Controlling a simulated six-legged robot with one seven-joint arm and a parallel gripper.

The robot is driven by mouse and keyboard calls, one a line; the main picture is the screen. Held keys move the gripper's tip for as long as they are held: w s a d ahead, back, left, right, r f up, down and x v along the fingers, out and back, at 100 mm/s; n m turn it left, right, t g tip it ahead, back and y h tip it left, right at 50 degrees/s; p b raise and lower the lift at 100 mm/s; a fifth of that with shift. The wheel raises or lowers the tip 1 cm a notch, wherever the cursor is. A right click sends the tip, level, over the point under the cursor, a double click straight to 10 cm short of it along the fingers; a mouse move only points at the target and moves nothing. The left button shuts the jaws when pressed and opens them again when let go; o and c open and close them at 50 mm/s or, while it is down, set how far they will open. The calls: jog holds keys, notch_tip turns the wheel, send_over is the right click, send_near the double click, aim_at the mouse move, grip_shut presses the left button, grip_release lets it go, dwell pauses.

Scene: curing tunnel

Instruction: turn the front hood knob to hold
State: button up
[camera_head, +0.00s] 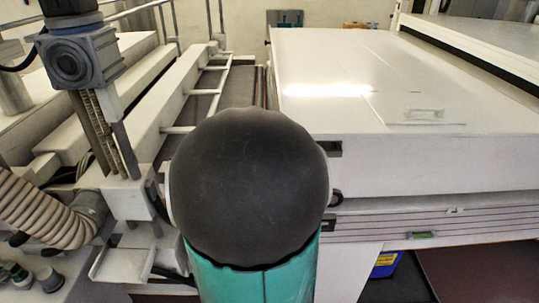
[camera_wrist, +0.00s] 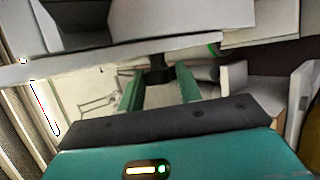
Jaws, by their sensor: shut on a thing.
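In the wrist view, my gripper (camera_wrist: 160,73) has its two green fingers on either side of a small dark knob (camera_wrist: 158,62). The fingers are shut on the knob, which sits under the edge of a pale panel. No marking or pointer on the knob can be read, so its setting cannot be told. In the head view, my dark round arm joint and teal link hide the gripper and the knob. The white hood (camera_head: 355,95) lies to the right of my arm, its lid down.
A conveyor frame with rails (camera_head: 205,100) runs back on the left. A ribbed hose (camera_head: 40,208) and a grey motor unit (camera_head: 75,62) stand at the far left. A slatted front panel (camera_head: 440,226) lies below the hood. A blue and yellow box (camera_head: 384,265) is low at right.

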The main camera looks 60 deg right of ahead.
jog(key=shift+a+f+h, duration=0.1)
jog(key=shift+h, duration=0.5)
jog(key=o, duration=1)
jog(key=v, duration=1.3)
jog(key=shift+s+a, duration=0.25)
jog(key=shift+a, duration=0.1)
